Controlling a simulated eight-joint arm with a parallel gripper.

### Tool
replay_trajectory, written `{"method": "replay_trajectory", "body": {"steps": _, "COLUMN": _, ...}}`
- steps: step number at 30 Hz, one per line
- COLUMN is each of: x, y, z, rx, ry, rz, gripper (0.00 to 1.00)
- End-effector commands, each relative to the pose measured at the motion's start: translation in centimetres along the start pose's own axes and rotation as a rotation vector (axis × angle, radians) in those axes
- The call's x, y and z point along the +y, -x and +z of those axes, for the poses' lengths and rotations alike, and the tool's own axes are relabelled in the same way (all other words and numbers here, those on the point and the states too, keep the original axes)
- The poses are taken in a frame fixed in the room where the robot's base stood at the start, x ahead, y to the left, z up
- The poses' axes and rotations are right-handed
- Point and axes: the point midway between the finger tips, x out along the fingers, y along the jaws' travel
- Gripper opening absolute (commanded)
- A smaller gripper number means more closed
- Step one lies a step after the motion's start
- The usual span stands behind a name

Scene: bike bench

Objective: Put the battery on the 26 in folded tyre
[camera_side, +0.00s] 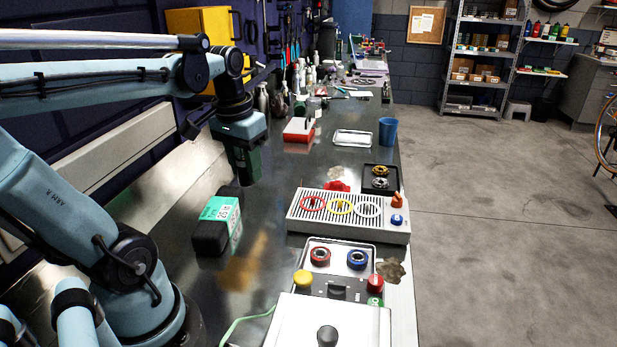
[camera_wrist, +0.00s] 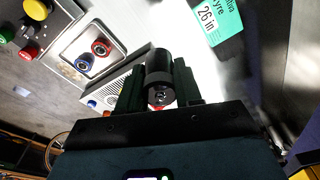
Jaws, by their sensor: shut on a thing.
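My gripper (camera_side: 243,170) hangs above the dark bench, fingers pointing down, behind the folded tyre and slightly to its right. In the wrist view my gripper (camera_wrist: 160,90) is shut on a black cylinder, the battery (camera_wrist: 158,68). In the side view I cannot make the battery out from the dark fingers. The 26 in folded tyre (camera_side: 208,237) is a black bundle with a green and white label, lying on the bench apart from my gripper. Its label also shows at the top of the wrist view (camera_wrist: 217,20), partly cut off.
A white slatted rack (camera_side: 300,222) with coloured rings stands right of the tyre. Nearer is a metal tray (camera_side: 338,247) with red and blue rings, beside buttons (camera_side: 303,279). A black tray (camera_side: 370,190), blue cup (camera_side: 388,132) and red-white box (camera_side: 298,131) stand farther back.

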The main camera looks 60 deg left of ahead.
Motion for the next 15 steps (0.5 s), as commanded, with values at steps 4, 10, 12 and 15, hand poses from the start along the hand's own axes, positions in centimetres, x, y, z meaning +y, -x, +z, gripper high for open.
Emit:
{"method": "replay_trajectory", "body": {"steps": 4, "x": -2.4, "y": -1.3, "z": 0.0, "rx": 0.000, "ry": 0.012, "rz": -0.001, "gripper": 0.00}}
{"method": "replay_trajectory", "body": {"steps": 10, "x": -6.5, "y": -3.9, "z": -0.1, "rx": 0.000, "ry": 0.011, "rz": -0.001, "gripper": 0.00}}
{"method": "replay_trajectory", "body": {"steps": 12, "x": -7.9, "y": -4.8, "z": -0.1, "rx": 0.000, "ry": 0.010, "rz": -0.001, "gripper": 0.00}}
{"method": "replay_trajectory", "body": {"steps": 15, "x": -9.6, "y": -5.8, "z": -0.1, "rx": 0.000, "ry": 0.007, "rz": -0.001, "gripper": 0.00}}
